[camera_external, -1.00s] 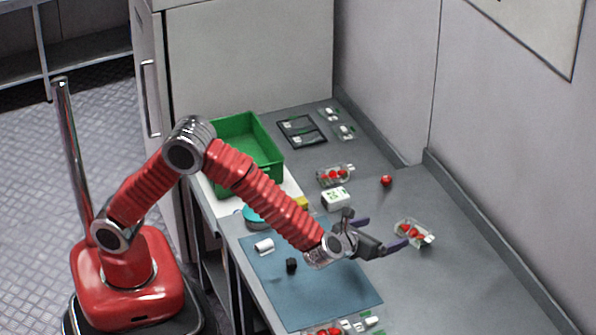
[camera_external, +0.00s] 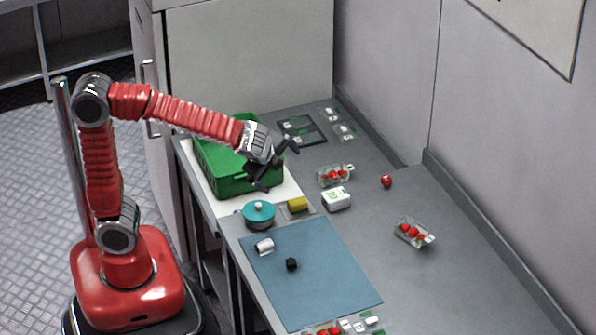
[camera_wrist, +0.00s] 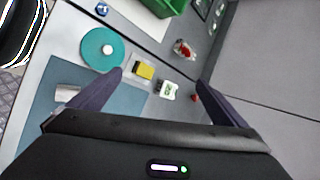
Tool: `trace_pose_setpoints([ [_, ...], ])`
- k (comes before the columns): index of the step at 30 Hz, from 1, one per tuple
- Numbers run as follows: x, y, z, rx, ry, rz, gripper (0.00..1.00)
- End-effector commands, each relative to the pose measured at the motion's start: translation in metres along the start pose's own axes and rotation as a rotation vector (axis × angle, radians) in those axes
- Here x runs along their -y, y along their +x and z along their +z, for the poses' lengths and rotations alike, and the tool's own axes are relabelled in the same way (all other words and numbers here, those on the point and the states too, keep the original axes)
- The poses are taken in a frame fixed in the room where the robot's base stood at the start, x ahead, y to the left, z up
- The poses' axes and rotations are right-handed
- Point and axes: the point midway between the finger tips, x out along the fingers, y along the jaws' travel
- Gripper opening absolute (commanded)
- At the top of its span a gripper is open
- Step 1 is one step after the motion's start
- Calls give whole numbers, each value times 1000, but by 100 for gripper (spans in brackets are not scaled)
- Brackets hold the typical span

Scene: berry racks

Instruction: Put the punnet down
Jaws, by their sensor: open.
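A clear punnet of red berries (camera_external: 414,233) rests on the grey counter at the right. A second berry punnet (camera_external: 335,175) lies on the counter further back and also shows in the wrist view (camera_wrist: 184,49). A third punnet (camera_external: 325,330) is cut off by the bottom edge. My gripper (camera_external: 277,166) is open and empty, raised in front of the green crate. Its two dark fingers (camera_wrist: 160,85) are spread wide in the wrist view with nothing between them.
A green crate (camera_external: 230,183) stands at the back left. A teal pot (camera_external: 258,214), yellow sponge (camera_external: 298,204), white box (camera_external: 336,198) and loose red berry (camera_external: 386,181) are on the counter.

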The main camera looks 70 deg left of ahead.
Motion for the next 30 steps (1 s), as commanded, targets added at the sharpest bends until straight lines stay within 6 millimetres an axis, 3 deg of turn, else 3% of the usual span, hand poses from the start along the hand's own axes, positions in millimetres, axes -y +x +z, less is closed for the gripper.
trace_pose_setpoints([
  [3, -17, -12, 27, -30, -172, 52, 96],
  [12, -66, -39, 72, -112, -601, 186, 96],
  [24, -127, -75, 94, -237, -1134, 356, 96],
  [30, -139, -82, 94, -267, -1248, 398, 96],
])
